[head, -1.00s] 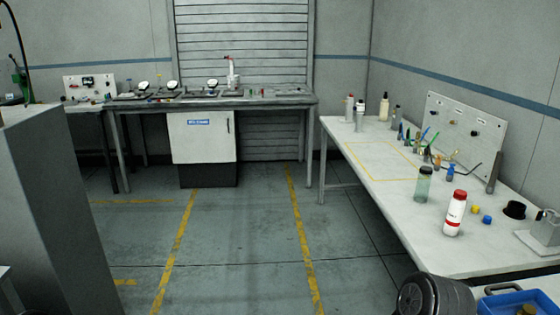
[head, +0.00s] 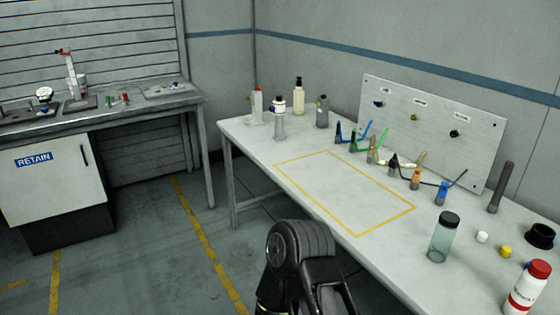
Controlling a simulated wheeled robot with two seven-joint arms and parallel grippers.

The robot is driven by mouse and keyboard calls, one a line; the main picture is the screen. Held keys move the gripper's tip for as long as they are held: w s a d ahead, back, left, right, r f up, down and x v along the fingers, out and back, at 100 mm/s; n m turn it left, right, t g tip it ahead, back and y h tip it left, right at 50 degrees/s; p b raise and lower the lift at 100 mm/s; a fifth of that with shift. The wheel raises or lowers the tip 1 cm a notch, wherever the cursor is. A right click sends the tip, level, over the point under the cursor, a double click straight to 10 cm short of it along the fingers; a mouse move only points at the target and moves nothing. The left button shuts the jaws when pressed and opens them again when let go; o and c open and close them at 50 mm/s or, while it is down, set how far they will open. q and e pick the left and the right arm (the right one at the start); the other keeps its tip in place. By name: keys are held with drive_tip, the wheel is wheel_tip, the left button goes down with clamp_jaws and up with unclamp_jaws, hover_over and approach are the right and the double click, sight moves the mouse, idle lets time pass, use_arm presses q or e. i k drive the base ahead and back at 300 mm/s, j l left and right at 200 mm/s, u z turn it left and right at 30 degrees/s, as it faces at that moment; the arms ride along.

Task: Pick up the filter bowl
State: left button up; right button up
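A clear greenish cylinder with a black top (head: 443,238) stands upright on the right-hand white table. It looks like a filter bowl, but I cannot be certain. A short black cup-like part (head: 540,236) sits farther right on the same table and could also be a bowl. Nothing is touching either one. A black joint of one of my arms shows at the bottom middle, in front of the table's near edge. No gripper fingers are in view.
The white table (head: 253,158) has a bare yellow-outlined rectangle (head: 345,190). Behind it are several small coloured fittings and an upright panel (head: 430,130). A red-capped white bottle (head: 528,288) stands near the right edge. A workbench (head: 150,106) and a RETAIN cabinet (head: 60,185) are at left.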

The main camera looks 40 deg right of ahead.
sight(442, 240)
drive_tip(key=i, duration=1)
drive_tip(key=z, duration=3.7)
